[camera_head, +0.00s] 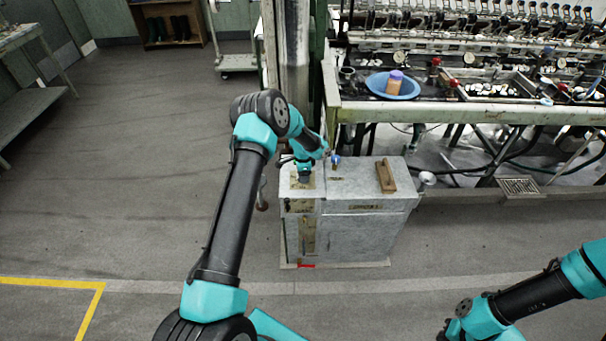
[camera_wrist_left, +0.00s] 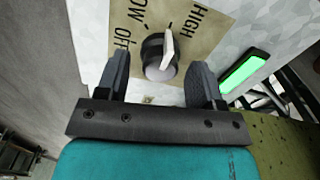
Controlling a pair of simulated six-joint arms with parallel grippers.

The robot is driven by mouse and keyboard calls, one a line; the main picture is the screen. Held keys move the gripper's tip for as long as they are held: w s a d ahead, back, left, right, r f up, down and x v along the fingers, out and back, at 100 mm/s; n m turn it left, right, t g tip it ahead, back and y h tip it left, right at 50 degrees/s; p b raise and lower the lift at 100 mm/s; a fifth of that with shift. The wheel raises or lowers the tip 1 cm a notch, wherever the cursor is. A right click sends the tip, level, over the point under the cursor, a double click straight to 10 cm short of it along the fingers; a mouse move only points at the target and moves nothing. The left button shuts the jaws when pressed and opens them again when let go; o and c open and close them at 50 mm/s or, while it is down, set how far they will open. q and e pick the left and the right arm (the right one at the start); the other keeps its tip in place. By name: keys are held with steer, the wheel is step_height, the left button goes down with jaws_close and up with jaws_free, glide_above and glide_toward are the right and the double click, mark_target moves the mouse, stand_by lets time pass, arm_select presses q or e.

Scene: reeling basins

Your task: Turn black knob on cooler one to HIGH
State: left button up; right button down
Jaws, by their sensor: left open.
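The cooler, a grey metal cabinet (camera_head: 365,225), stands on the floor at the centre of the head view. In the left wrist view its black knob (camera_wrist_left: 153,62) with a pale raised grip sits on a tan label plate (camera_wrist_left: 205,38) reading OFF, HIGH and a partly cut-off "OW". The grip points toward the top of the picture, between "OW" and HIGH. My left gripper (camera_wrist_left: 160,68) is open with a finger on either side of the knob, and gaps show on both sides. In the head view this gripper (camera_head: 304,174) is over the cabinet's top left and hides the knob.
A brown wooden block (camera_head: 386,176) and a small blue-topped part (camera_head: 336,160) are on the cabinet top. A green lit display (camera_wrist_left: 244,72) is right of the plate. The reeling bench (camera_head: 450,113) with a blue basin (camera_head: 373,83) stands behind. Open floor lies left.

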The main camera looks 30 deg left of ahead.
arm_select(q)
step_height(320, 180, up, 17)
stand_by(0.6)
stand_by(0.3)
steer(key=s+d+f+n+h, duration=0.3)
steer(key=s+d+f+n, duration=0.2)
steer(key=s+d+f, duration=0.85)
steer(key=s+d+f+n, duration=0.1)
steer(key=s+d+n, duration=0.2)
steer(key=s, duration=0.7)
steer(key=s+d+f+n, duration=0.2)
steer(key=s+d+n, duration=0.1)
steer(key=s, duration=0.7)
steer(key=shift+s+d+n+t+h, duration=0.2)
steer(key=shift+s+n+t+h, duration=0.2)
steer(key=shift+n, duration=0.1)
